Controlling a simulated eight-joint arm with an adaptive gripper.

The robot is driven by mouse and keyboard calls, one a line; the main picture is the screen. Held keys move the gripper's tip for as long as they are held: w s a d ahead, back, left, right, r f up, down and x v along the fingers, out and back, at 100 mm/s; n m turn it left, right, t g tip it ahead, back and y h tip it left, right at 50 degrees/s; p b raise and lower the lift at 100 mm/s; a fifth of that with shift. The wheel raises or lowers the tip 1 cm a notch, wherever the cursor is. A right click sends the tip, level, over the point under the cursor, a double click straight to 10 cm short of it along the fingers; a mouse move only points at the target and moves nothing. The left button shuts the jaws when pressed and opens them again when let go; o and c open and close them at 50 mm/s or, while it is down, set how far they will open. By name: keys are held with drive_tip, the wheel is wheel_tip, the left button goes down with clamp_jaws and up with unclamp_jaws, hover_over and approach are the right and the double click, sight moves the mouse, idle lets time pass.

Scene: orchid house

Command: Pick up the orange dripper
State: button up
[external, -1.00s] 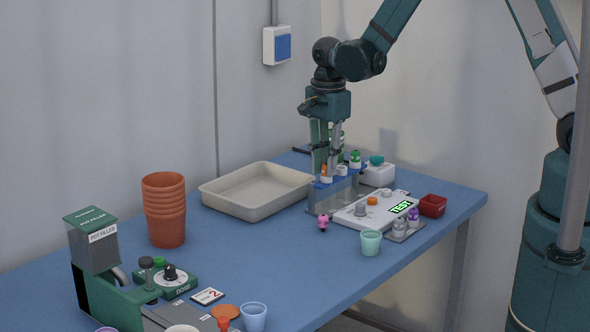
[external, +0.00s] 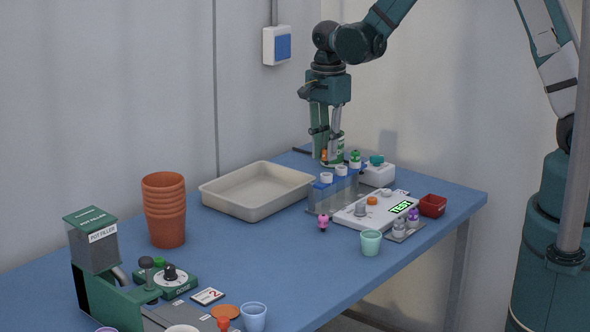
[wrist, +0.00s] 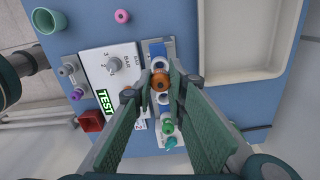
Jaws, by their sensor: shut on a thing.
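The orange dripper (wrist: 160,83) is between my gripper's fingertips in the wrist view. In the external view my gripper (external: 327,162) is shut on it above the back of the bottle rack (external: 325,196), and a little of its orange (external: 324,155) shows between the fingers. The dripper's lower part is hidden. A green-topped dripper (external: 355,157) stands in the rack just right of my gripper, and its green top also shows in the wrist view (wrist: 167,127).
A white tester box (external: 375,212) with a lit display lies in front of the rack. A cream tray (external: 247,211) stands to the left. Blue table is clear at front centre.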

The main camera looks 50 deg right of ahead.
drive_tip(key=shift+r, duration=2.85)
